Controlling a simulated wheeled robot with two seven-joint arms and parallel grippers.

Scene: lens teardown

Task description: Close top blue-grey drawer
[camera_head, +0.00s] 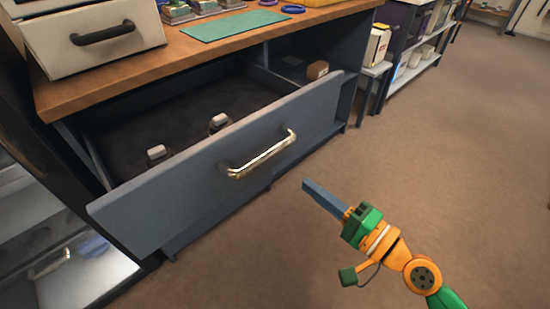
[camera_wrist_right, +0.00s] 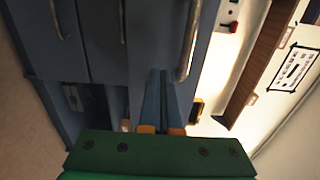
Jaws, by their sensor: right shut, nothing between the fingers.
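The top blue-grey drawer (camera_head: 215,165) is pulled out from under the wooden worktop. Its silver bar handle (camera_head: 261,155) is on the front panel, and the dark inside holds a few small objects. My right gripper (camera_head: 322,198) is shut and empty, in front of the drawer and to the right of the handle, apart from it in the head view. In the right wrist view my shut fingers (camera_wrist_right: 167,98) point toward blue-grey fronts, with a metal bar handle (camera_wrist_right: 188,45) just beside them. My left gripper is not in view.
The wooden worktop (camera_head: 190,55) carries a green mat (camera_head: 235,25) and a cream drawer unit with a black handle (camera_head: 102,34). A small brown box (camera_head: 317,70) sits in the open bay right of the drawer. Shelves stand at the back right. The brown floor (camera_head: 440,170) at right is clear.

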